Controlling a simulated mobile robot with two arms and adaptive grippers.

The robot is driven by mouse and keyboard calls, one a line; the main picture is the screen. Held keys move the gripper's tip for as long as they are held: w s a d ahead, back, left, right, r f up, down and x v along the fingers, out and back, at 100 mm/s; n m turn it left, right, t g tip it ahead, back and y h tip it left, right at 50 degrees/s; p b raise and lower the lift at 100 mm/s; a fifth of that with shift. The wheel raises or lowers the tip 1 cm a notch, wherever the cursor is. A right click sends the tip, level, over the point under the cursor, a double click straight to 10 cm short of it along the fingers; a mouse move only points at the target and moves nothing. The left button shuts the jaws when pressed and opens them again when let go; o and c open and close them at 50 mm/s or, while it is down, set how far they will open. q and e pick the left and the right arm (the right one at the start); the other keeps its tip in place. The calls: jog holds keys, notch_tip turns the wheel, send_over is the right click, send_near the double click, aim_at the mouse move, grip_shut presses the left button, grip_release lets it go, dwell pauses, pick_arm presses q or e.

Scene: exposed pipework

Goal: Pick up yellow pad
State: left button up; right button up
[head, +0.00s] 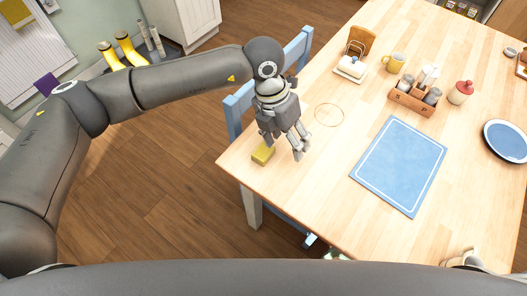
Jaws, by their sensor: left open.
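The yellow pad (263,154) is a small yellow block lying on the wooden table (320,190) near its left corner. My left gripper (285,147) is just above and beside the pad. Its fingers point down, are spread apart and hold nothing that I can see. One finger is close to the pad and partly overlaps it in the picture; I cannot tell whether it touches. My right gripper is not clearly seen.
A blue placemat (399,165) lies right of my left gripper. Farther back are a wooden caddy (413,98), a yellow mug (394,62), a red-topped jar (461,92) and a blue plate (507,141). A blue chair (299,50) stands at the table's left edge.

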pick_arm(q)
jog(key=w+a+t+y, duration=0.1)
jog(key=w+a+y, duration=0.1)
jog(key=w+a, duration=0.25)
send_over(263, 151)
jog(key=shift+n+y, duration=0.3)
jog(key=shift+y, duration=0.1)
jog(key=f, duration=0.4)
jog(key=shift+a+f+p, duration=0.15)
jog(key=shift+a+p, duration=0.05)
jog(key=shift+p, duration=0.2)
jog(key=shift+d+f+p, duration=0.15)
jog(key=shift+f+p, duration=0.25)
jog(key=shift+f, duration=1.15)
jog(key=shift+d+f+p, duration=0.1)
jog(key=shift+f+p, duration=0.3)
jog(key=shift+f, duration=1.1)
jog(key=shift+c, duration=0.5)
jog(key=c, duration=0.8)
